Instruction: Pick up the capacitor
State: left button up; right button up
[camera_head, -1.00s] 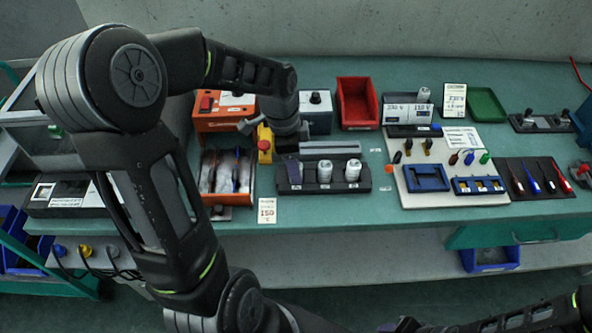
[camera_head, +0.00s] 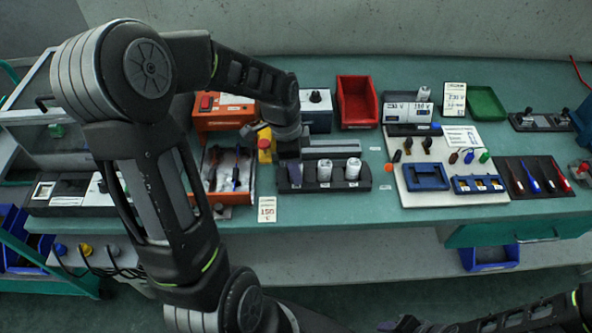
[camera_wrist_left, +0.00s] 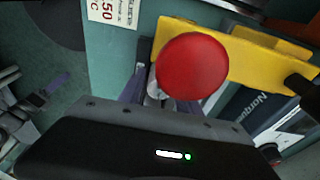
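Two white capacitors (camera_head: 324,170) (camera_head: 353,168) stand upright in a black rack (camera_head: 340,186) in the head view. My left gripper (camera_head: 293,173) points down at the rack's left end, beside the nearer white capacitor. In the left wrist view its purplish fingers (camera_wrist_left: 172,98) stand apart, with a small pale object (camera_wrist_left: 154,92) showing between them. A red button hides much of that gap, so I cannot tell whether the pale object is a capacitor or touches the fingers. My right gripper (camera_head: 402,325) is low at the bottom edge, its fingers unclear.
A red button (camera_wrist_left: 192,66) on a yellow housing (camera_wrist_left: 250,58) is close to my left gripper. An orange bin with contents (camera_head: 250,190) lies left of the rack. A white board (camera_head: 455,199) with blue fixtures lies to the right. The table front has free room.

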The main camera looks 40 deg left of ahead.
pick_arm(q)
grip_shut()
dwell(0.4)
notch_tip(320, 180, up, 10)
jog(key=shift+r+b, duration=0.1)
jog(key=shift+b, duration=0.2)
dwell(0.7)
jog(key=shift+r+p, duration=1.95)
jog(key=shift+r, duration=0.45)
